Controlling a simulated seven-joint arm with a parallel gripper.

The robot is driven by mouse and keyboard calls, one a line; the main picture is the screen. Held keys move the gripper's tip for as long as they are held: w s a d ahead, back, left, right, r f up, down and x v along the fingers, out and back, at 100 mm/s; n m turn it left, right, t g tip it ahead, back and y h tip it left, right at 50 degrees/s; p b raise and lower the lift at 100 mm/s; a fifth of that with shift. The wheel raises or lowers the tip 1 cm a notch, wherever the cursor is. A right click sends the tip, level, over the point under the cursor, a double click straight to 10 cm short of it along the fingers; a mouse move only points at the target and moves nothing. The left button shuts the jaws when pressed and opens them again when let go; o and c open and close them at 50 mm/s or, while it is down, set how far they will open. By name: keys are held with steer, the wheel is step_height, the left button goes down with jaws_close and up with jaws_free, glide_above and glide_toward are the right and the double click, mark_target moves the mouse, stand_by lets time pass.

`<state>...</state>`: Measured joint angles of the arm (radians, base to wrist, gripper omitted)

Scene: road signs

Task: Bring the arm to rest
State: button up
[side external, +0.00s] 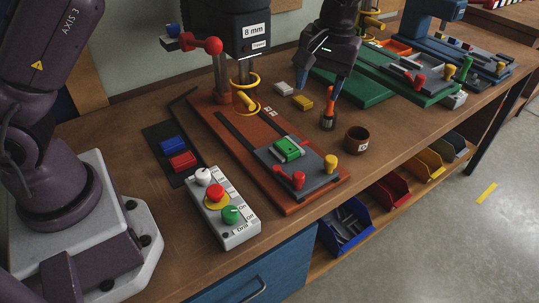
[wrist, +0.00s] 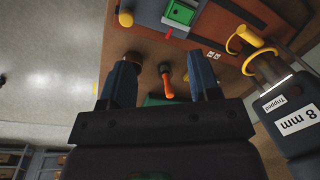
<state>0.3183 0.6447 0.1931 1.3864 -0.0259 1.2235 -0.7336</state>
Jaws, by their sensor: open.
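My gripper (side external: 322,86) hangs over the back middle of the workbench (side external: 390,150), fingers pointing down. In the wrist view its two dark blue fingers (wrist: 162,78) are wide apart with nothing held between them. An orange-handled tool (wrist: 167,88) shows in the gap beyond the fingers. In the side view this tool (side external: 328,121) stands in a dark holder on the bench, just below the fingertips. Whether a finger touches it I cannot tell. A brown cup (side external: 356,139) stands in front of it, and my left finger partly hides it in the wrist view.
A drill press labelled 8 mm (side external: 250,35) stands left of my gripper, with a yellow ring (side external: 247,82) and red-knobbed lever. Its orange base (side external: 230,140) carries a grey vise with a green block (side external: 289,149). A control box (side external: 220,205) sits in front. Green machine bases lie right.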

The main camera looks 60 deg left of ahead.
steer(key=s+a+r+m+t, duration=0.2)
steer(key=s+r, duration=0.1)
steer(key=s, duration=0.5)
steer(key=s+a+r+m+t, duration=0.2)
steer(key=s+a+r, duration=0.1)
steer(key=s, duration=0.6)
steer(key=s+a+r+m+t+h, duration=0.1)
steer(key=s+a+r+m+t, duration=0.1)
steer(key=s+r, duration=0.3)
steer(key=s, duration=0.4)
steer(key=shift+a+m+t, duration=0.2)
steer(key=shift+m+t, duration=0.1)
steer(key=shift+m, duration=0.1)
steer(key=shift+s+r, duration=0.1)
steer(key=shift+c, duration=0.4)
